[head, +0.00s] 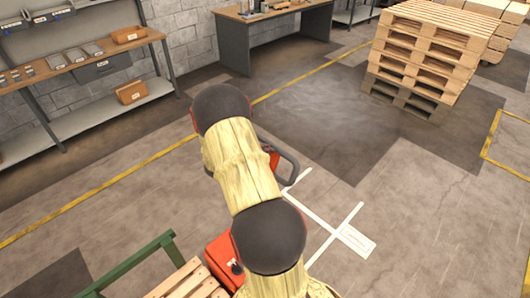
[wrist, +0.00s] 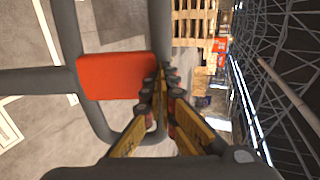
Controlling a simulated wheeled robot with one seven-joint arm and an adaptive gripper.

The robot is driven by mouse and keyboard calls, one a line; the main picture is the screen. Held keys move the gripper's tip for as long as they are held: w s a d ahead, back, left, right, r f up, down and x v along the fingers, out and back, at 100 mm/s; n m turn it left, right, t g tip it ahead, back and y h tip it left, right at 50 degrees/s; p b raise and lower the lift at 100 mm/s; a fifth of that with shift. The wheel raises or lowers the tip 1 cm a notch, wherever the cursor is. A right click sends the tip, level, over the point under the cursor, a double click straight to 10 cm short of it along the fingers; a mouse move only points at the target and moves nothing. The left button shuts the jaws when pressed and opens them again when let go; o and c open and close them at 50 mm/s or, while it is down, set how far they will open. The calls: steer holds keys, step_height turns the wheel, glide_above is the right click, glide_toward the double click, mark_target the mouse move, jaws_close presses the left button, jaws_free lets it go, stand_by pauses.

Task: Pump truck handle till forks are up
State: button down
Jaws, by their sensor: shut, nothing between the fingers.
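The truck handle, a dark grey loop (wrist: 160,28) with a red centre block (wrist: 116,76), fills the left and middle of the wrist view. In the head view part of the handle loop (head: 291,168) shows just right of my arm; the rest is hidden. The truck's red body (head: 222,258) is at the bottom, partly behind my arm. My gripper (wrist: 164,80) is shut, its yellow fingers close together at the loop's bar beside the red block. I cannot tell whether they touch the bar. In the head view my arm hides the gripper. The forks are not clearly visible.
A wooden pallet (head: 192,284) and a green frame (head: 137,264) are at the bottom left. White floor markings (head: 337,228) lie right of the truck. A pallet stack (head: 430,50) stands back right. A shelf bench (head: 85,62) and a desk (head: 270,18) line the wall. Floor on the right is clear.

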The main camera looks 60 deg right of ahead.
steer(key=s+d+f+y+p, duration=0.1)
steer(key=s+d+f, duration=0.1)
steer(key=d, duration=0.4)
steer(key=s+d+f+y+p, duration=0.1)
steer(key=s+d+f+p, duration=0.1)
steer(key=d+f, duration=0.2)
steer(key=d, duration=0.3)
steer(key=shift+s+d+f+t+y, duration=0.15)
steer(key=shift+d+t+y, duration=0.1)
steer(key=shift+t+y, duration=0.15)
